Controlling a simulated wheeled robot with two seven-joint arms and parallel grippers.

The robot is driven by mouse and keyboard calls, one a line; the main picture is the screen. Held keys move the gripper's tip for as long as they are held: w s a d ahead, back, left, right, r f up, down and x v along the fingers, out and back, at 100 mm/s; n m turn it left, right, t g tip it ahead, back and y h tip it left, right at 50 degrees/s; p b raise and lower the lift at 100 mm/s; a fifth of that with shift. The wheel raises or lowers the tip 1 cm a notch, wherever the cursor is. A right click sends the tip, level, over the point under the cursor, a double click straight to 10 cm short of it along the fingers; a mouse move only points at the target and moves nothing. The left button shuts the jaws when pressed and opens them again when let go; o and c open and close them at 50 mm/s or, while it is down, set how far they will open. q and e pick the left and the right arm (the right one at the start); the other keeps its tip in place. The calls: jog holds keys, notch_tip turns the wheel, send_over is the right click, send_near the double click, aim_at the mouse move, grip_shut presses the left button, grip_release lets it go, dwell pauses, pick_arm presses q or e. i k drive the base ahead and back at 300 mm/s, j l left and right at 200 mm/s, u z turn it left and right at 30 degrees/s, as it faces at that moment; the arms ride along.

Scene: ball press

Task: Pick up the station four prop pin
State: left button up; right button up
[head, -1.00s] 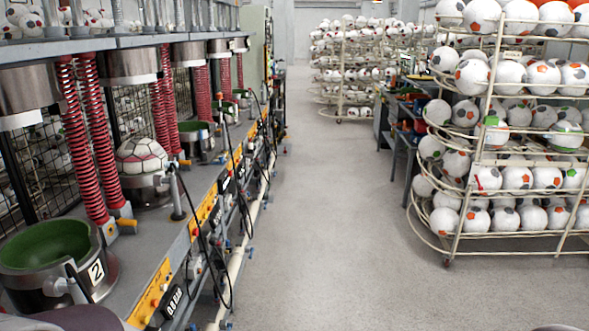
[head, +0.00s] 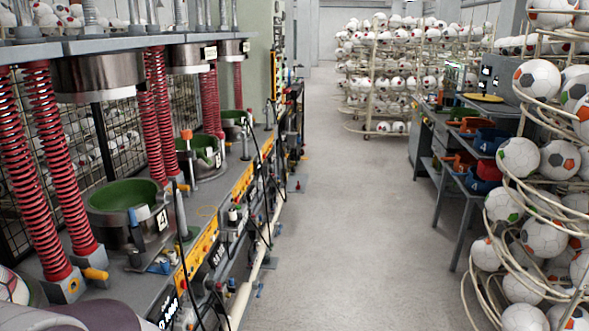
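Station four is the press with the green-lined metal cup (head: 125,195) and a "4" plate (head: 163,219), at left in the head view. A short grey upright rod (head: 181,212) with a small yellow piece near its top stands at the cup's right. It may be the prop pin, but I cannot tell for sure. Station four's upper metal press head (head: 105,77) hangs above the cup, apart from it. Neither of my grippers is in view. A rounded grey-purple part, apparently of my arm, fills the lower left corner.
Red springs (head: 45,165) flank the station. An orange-topped rod (head: 187,150) stands by the farther cup (head: 200,158). Black hoses hang along the bench front (head: 205,250). The floor aisle (head: 350,230) is clear; ball racks (head: 540,200) and a workbench (head: 430,150) stand right.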

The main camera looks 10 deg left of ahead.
aim_at(182, 187)
jog(key=i+l+u, duration=0.1)
jog(key=i+u, duration=0.4)
jog(key=i+l+u, duration=0.3)
jog(key=i+u, duration=0.2)
jog(key=i+l+u, duration=0.7)
jog(key=l+u, duration=0.25)
jog(key=l, duration=0.05)
